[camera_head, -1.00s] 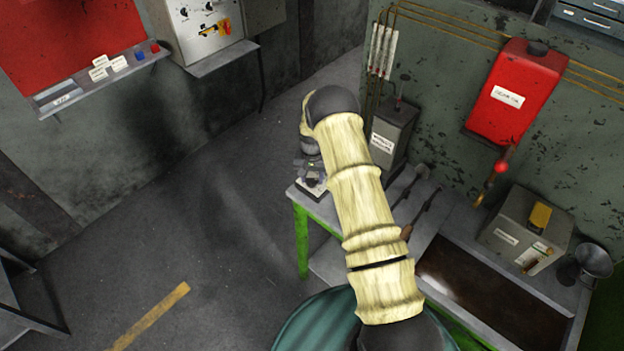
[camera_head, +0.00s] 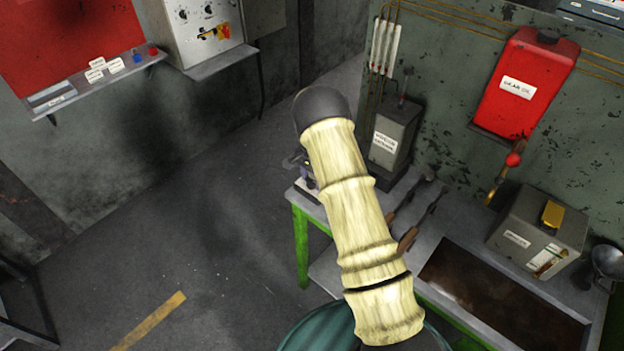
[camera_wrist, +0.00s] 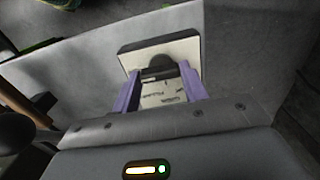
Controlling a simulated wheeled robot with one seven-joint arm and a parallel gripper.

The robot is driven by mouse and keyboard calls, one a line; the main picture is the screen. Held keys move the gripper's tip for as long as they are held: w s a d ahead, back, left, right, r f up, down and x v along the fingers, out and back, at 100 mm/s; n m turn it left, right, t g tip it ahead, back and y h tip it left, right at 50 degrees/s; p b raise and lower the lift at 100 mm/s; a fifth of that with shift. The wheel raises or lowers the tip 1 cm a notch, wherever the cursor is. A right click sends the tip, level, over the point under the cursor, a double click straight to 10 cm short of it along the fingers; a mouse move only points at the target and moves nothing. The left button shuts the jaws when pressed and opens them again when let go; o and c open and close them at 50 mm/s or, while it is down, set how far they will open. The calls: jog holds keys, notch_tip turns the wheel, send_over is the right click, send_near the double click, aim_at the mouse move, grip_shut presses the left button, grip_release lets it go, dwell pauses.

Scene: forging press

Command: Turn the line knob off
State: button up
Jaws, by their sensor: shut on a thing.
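In the wrist view the line knob (camera_wrist: 160,71) shows as a dark, rounded piece on a pale square plate (camera_wrist: 128,62). The plate sits on a grey bench top. The two purple fingers of my gripper (camera_wrist: 159,80) stand on either side of the knob, shut on it. I cannot read the marks on the plate, nor tell the knob's exact setting. In the head view my pale, ribbed arm hides the knob and most of my gripper; only a bit of purple shows at the bench's left corner.
The grey bench (camera_head: 458,218) has green legs. A grey can (camera_head: 394,138), dark tools (camera_head: 420,212) and a grey box (camera_head: 540,232) stand or lie on it. A red oil tank (camera_head: 524,82) and a control panel (camera_head: 202,25) hang on walls. Floor left of the bench is clear.

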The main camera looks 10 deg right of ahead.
jog(key=shift+a, duration=0.1)
jog(key=o, duration=1)
jog(key=shift+r, duration=0.1)
notch_tip(320, 180, up, 17)
jog(key=b, duration=0.4)
jog(key=shift+r, duration=0.15)
jog(key=s+n+t, duration=0.1)
jog(key=s+n, duration=0.2)
jog(key=s, duration=0.7)
jog(key=s+n, duration=0.4)
jog(key=s, duration=0.5)
jog(key=s+n+t, duration=0.1)
jog(key=s+n, duration=0.3)
jog(key=s, duration=0.6)
jog(key=shift+s+a+r+t, duration=0.3)
jog(key=shift+s, duration=0.05)
